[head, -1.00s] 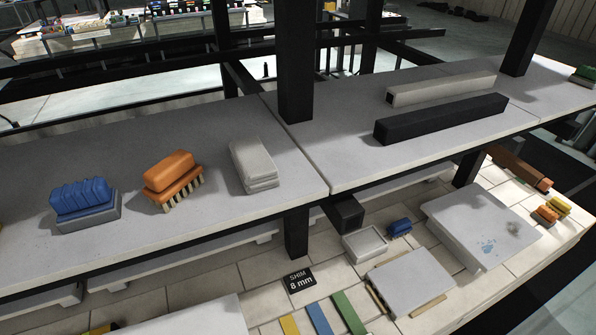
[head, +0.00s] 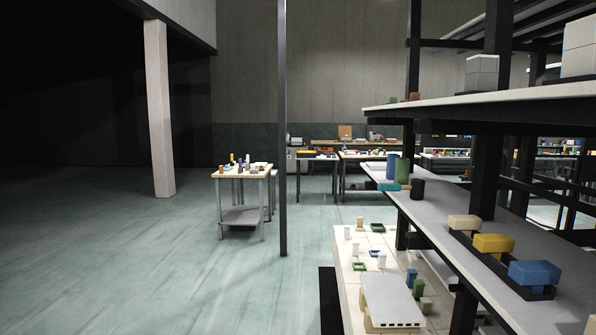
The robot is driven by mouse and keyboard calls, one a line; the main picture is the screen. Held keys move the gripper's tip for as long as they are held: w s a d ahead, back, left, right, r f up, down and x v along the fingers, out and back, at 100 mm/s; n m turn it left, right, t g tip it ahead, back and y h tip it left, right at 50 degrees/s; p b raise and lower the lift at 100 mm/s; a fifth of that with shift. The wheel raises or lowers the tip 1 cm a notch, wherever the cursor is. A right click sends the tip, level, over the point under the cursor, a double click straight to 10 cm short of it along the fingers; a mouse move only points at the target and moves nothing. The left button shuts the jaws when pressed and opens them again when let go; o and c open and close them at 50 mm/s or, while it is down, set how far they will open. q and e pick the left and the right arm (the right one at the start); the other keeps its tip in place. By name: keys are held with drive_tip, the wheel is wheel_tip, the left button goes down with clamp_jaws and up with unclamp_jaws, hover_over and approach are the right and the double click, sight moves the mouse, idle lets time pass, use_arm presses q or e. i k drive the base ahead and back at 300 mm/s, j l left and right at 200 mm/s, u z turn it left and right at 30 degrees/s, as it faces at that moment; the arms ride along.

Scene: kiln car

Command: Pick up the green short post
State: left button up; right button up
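A green upright post (head: 403,170) stands on the middle shelf (head: 440,215) in the head view, right of centre. A taller blue post (head: 392,166) stands close beside it on the left, and a short black post (head: 418,189) stands to its right. A smaller green piece (head: 418,287) stands on the lower deck near a blue piece (head: 411,276). I cannot tell from this distance which green piece is the short post. Neither of my grippers is in view.
Black uprights and an upper shelf (head: 480,97) rise on the right. Cream, yellow (head: 493,244) and blue (head: 534,272) blocks sit on the middle shelf's near part. The floor on the left is clear.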

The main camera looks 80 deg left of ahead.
sight(402, 165)
drive_tip(key=u, duration=1.85)
drive_tip(key=i+j, duration=0.1)
drive_tip(key=j, duration=0.15)
drive_tip(key=i+j, duration=0.1)
drive_tip(key=j, duration=0.15)
drive_tip(key=i+j+u, duration=0.15)
drive_tip(key=i+j, duration=0.15)
drive_tip(key=i, duration=0.15)
drive_tip(key=i+j+u, duration=0.15)
drive_tip(key=i, duration=0.3)
drive_tip(key=i+j+u, duration=0.1)
drive_tip(key=i+j, duration=0.2)
drive_tip(key=i, duration=0.2)
drive_tip(key=i+j+u, duration=0.15)
drive_tip(key=i, duration=0.35)
drive_tip(key=i+j, duration=0.1)
drive_tip(key=i, duration=1.75)
drive_tip(key=i+z, duration=0.8)
drive_tip(key=i+j+z, duration=0.1)
drive_tip(key=z, duration=0.35)
drive_tip(key=i, duration=0.1)
